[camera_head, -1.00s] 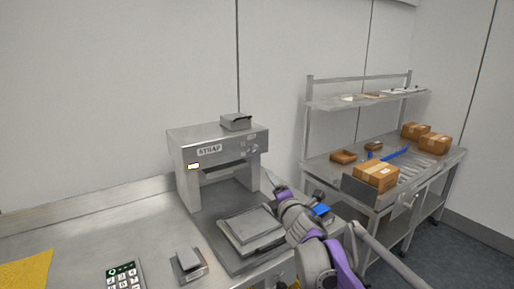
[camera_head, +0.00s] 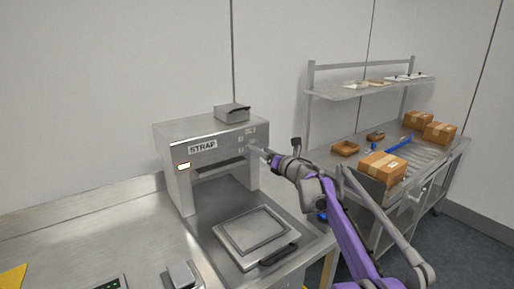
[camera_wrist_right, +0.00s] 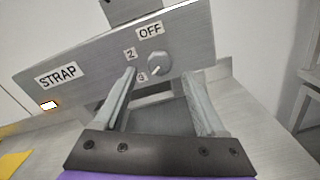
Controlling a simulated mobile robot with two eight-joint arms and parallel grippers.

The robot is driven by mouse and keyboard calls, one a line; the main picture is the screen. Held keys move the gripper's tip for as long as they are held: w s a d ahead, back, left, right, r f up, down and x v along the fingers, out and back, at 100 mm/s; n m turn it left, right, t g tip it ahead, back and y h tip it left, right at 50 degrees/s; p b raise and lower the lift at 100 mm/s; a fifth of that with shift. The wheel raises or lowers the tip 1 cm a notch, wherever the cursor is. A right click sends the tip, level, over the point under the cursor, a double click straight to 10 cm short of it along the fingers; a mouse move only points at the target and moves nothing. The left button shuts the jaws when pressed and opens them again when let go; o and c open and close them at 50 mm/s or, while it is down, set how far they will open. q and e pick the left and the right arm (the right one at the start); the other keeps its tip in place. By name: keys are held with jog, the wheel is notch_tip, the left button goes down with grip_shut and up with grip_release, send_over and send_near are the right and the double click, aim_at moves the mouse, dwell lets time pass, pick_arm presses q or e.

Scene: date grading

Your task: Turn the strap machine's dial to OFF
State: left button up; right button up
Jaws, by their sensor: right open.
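The strap machine (camera_head: 178,135) is a grey metal arch labelled STRAP, standing on the steel bench. Its dial (camera_wrist_right: 159,63) is a round grey knob on the front panel, with a pale mark at its lower left side. The OFF label (camera_wrist_right: 150,30) sits above the dial, and a label 2 is at its upper left. My right gripper (camera_head: 256,149) is open in front of the panel's right end. In the right wrist view its fingers (camera_wrist_right: 160,74) lie to either side of the dial, seemingly not closed on it. My left gripper is not in view.
A flat grey plate (camera_head: 254,232) lies in front of the arch, and a small grey box (camera_head: 232,112) sits on top of it. A steel table (camera_head: 349,140) with cardboard boxes (camera_head: 383,167) and a shelf stands at right.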

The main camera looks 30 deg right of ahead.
aim_at(253, 143)
jog(key=w, duration=0.3)
jog(key=shift+w+a, duration=0.15)
grip_shut()
dwell(0.3)
